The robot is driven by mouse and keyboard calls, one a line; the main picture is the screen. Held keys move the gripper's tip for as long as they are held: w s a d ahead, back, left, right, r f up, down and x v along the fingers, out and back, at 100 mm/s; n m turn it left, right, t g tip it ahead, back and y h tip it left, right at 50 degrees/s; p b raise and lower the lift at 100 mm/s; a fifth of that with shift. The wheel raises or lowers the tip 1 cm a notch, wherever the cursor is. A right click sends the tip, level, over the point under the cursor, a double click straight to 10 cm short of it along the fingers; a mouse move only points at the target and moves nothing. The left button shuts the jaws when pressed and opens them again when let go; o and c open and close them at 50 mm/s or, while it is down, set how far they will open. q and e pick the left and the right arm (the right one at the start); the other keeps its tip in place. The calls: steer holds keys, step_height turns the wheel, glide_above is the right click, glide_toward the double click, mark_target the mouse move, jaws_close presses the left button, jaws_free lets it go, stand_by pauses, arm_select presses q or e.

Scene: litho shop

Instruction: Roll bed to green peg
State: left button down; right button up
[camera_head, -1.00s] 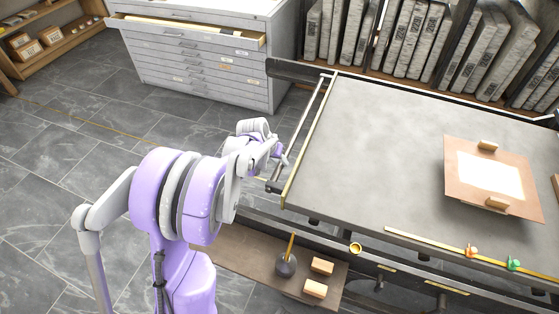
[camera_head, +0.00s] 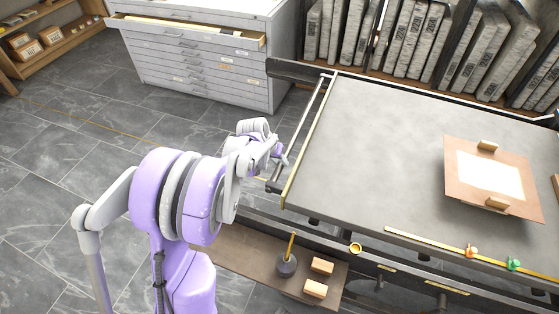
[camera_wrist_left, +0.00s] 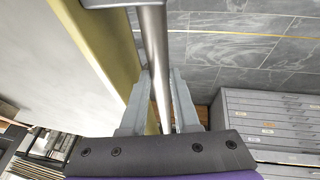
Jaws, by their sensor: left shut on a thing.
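The bed (camera_head: 375,130) is a wide grey slab with a brass-coloured left edge and a metal bar handle (camera_head: 310,112) along that side. My left gripper (camera_head: 281,160) is at the near part of the handle, and the jaws are partly hidden in the head view. In the left wrist view my left gripper (camera_wrist_left: 160,76) is shut on the handle (camera_wrist_left: 158,50), with one finger on each side of it. The green peg (camera_head: 513,264) stands on a brass strip (camera_head: 425,243) along the near rail, right of an orange peg (camera_head: 471,251). My right gripper is not in view.
A copper-coloured sheet (camera_head: 455,185) with a pale panel and two wooden blocks lies on the bed. Below the near rail, a shelf (camera_head: 225,250) holds more blocks. A grey drawer cabinet (camera_head: 200,75) has its top drawer open. Bare tiled floor (camera_head: 80,140) lies left.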

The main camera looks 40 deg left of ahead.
mark_target(348, 183)
arm_select(q)
steer(key=shift+w+d, duration=0.15)
steer(key=shift+d, duration=0.4)
steer(key=w+d, duration=0.2)
steer(key=d, duration=0.5)
steer(key=w+d, duration=0.2)
steer(key=d, duration=0.5)
steer(key=w+d, duration=0.2)
steer(key=d, duration=0.4)
steer(key=shift+w+d+b, duration=0.3)
steer(key=shift+d+b, duration=0.1)
steer(key=shift+a, duration=0.1)
steer(key=c, duration=0.7)
jaws_free()
steer(key=shift+o, duration=0.2)
steer(key=p+v, duration=0.1)
steer(key=v, duration=0.9)
steer(key=shift+s+r+p, duration=0.2)
steer(key=shift+r+p, duration=0.15)
steer(key=shift+r, duration=0.05)
